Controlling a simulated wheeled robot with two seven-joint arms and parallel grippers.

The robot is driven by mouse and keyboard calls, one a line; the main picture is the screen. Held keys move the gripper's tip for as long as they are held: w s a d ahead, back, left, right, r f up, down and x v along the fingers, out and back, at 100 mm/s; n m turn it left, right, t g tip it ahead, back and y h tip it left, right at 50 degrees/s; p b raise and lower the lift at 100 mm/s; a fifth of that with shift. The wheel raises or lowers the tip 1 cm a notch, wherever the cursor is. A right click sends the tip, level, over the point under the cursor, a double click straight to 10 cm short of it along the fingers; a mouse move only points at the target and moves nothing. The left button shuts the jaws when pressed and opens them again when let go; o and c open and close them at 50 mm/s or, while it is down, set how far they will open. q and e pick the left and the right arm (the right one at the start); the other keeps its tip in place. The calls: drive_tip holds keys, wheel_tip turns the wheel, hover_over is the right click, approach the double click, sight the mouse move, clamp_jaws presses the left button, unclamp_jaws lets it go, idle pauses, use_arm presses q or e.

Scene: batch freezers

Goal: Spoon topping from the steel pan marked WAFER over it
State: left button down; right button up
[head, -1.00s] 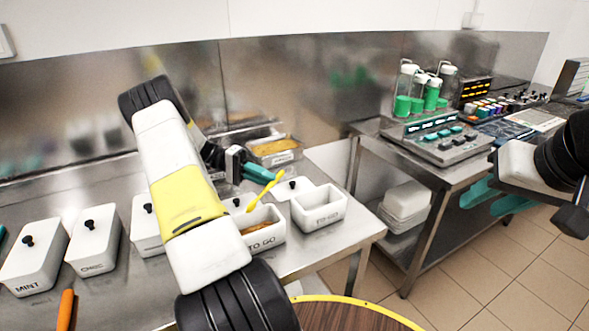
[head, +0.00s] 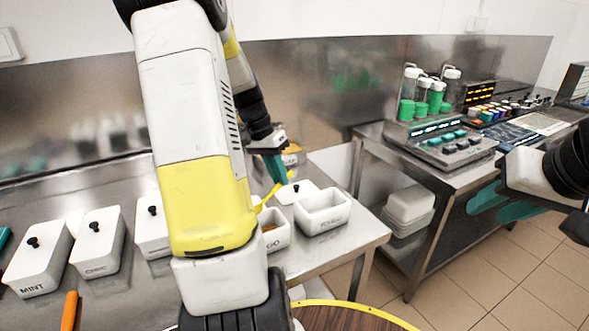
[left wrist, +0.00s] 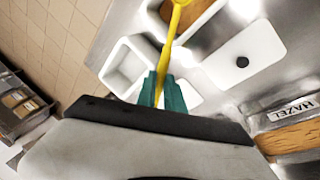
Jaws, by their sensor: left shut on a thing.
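My left gripper (head: 277,170) is shut on a yellow spoon (head: 277,189). The spoon slants down left toward a white TO GO tub (head: 275,243) with brown contents, partly hidden by my left arm. In the left wrist view, the spoon (left wrist: 172,42) runs from between the teal fingers (left wrist: 162,90) toward the brown-filled tub; its far end is cut off at the top edge. A steel pan (head: 298,158) stands behind my left gripper, mostly hidden. I cannot read WAFER anywhere. In the left wrist view, a steel pan (left wrist: 268,120) is marked HAZEL. My right gripper (head: 502,206) is open and empty.
Lidded white tubs, including MINT (head: 35,265), and an orange handle (head: 70,310) lie left.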

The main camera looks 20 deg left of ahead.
use_arm(q)
drive_tip(key=y, duration=0.1)
drive_tip(key=d+y, duration=0.1)
drive_tip(key=y, duration=0.1)
drive_tip(key=shift+s+d+r+t, duration=0.1)
drive_tip(key=shift+d+r+t, duration=0.1)
drive_tip(key=shift+t, duration=0.2)
drive_tip(key=shift+a+r, duration=0.25)
drive_tip(key=shift+r, duration=0.9)
